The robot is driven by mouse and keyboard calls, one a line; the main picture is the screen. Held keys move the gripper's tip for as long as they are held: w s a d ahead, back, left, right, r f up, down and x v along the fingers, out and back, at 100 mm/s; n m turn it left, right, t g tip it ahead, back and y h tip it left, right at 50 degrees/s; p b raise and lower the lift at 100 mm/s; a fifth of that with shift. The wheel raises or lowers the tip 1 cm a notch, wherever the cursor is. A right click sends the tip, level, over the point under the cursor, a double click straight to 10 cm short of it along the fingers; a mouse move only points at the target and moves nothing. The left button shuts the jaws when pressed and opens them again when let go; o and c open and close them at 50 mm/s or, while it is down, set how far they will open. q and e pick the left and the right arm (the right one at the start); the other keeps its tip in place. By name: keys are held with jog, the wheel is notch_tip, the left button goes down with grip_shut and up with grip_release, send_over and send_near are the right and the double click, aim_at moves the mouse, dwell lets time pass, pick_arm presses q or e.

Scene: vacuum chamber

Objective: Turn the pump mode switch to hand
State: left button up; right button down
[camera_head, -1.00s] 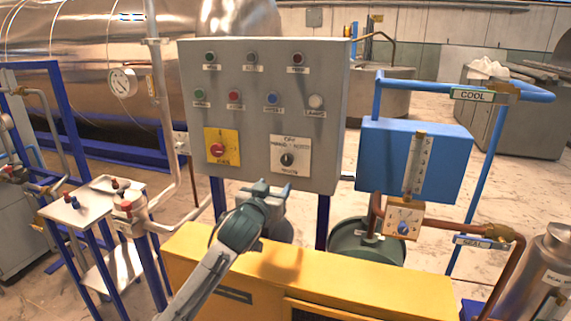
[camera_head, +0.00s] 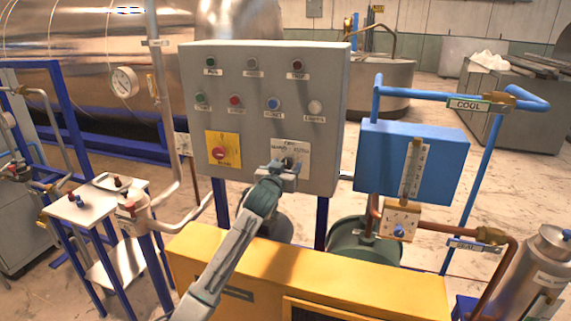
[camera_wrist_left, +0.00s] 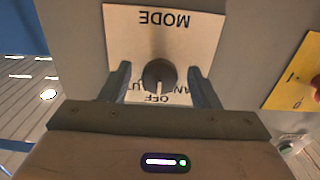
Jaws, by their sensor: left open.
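The mode switch (camera_wrist_left: 159,74) is a dark round knob on a pale plate on the grey control panel. In the left wrist view the plate (camera_wrist_left: 190,30) appears upside down, with "MODE" and "OFF" readable, and the knob's white mark points at "OFF". My left gripper (camera_wrist_left: 159,69) is open, with one finger on each side of the knob and a visible gap to it. In the head view my left gripper (camera_head: 284,165) covers the lower part of the plate (camera_head: 291,147) and hides the knob. My right gripper is not in view.
The grey panel (camera_head: 325,135) carries several buttons and lamps. A yellow plate with a red button (camera_head: 218,153) is left of the mode plate. A yellow cabinet (camera_head: 330,275) stands below the panel, and a blue box (camera_head: 440,160) stands to the right.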

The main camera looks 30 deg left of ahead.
pick_arm(q)
jog(key=shift+c, duration=0.3)
jog(key=c, duration=0.9)
jog(key=shift+f, duration=0.1)
jog(key=shift+c, duration=0.2)
jog(key=shift+f+n+b, duration=0.15)
jog(key=shift+n+b, duration=0.7)
jog(key=shift+n, duration=0.05)
jog(key=n+b, duration=0.2)
jog(key=n, duration=0.1)
jog(key=shift+n+b, duration=1.35)
jog(key=shift+n, duration=0.65)
jog(key=shift+d+r+n, duration=0.1)
jog(key=shift+r+n, duration=0.1)
jog(key=shift+n, duration=0.1)
